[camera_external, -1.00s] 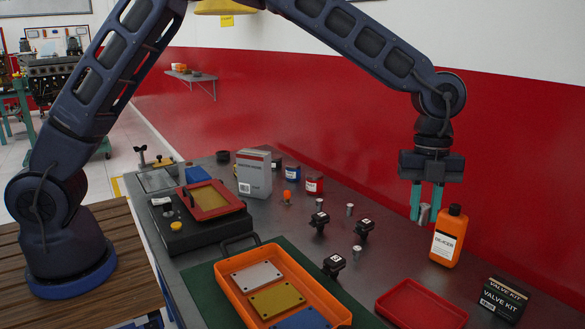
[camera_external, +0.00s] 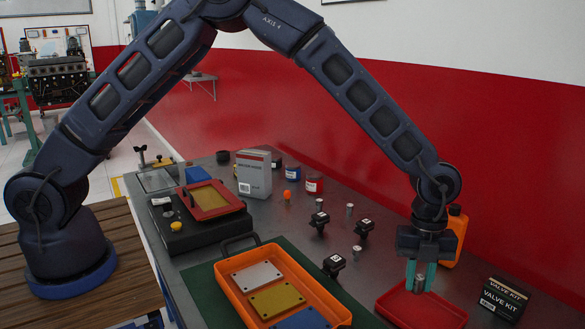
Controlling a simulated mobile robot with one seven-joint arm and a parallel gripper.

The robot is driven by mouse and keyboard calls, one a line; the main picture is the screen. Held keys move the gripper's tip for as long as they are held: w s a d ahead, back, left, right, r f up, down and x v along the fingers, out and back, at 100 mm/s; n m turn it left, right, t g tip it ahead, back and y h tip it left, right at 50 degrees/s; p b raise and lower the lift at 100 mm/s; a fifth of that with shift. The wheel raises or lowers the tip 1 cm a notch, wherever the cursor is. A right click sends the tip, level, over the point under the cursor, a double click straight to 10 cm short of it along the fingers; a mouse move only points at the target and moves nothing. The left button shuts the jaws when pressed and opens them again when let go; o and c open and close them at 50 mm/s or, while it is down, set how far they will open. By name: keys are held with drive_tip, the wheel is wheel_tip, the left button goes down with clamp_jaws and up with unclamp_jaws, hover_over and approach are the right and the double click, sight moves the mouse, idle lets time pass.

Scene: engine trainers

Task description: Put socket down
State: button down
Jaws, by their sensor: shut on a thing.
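My gripper (camera_external: 420,278), with teal fingers, points down over the red tray (camera_external: 440,317) at the front right of the bench. It is shut on the grey metal socket (camera_external: 419,284), which shows only as a small part between the fingers. The fingertips and socket are low, at the back part of the tray. I cannot tell whether the socket touches the tray floor.
An orange de-icer bottle (camera_external: 456,232) stands right behind my gripper, partly hidden by it. A black valve kit box (camera_external: 503,298) is right of the tray. Several small black holders, one of them here (camera_external: 364,229), and loose metal pieces stand to the left.

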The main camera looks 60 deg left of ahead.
sight(412, 309)
drive_tip(key=shift+f, duration=2.4)
drive_tip(key=c, duration=1.2)
unclamp_jaws()
drive_tip(key=shift+f, duration=0.15)
drive_tip(key=shift+c, duration=0.2)
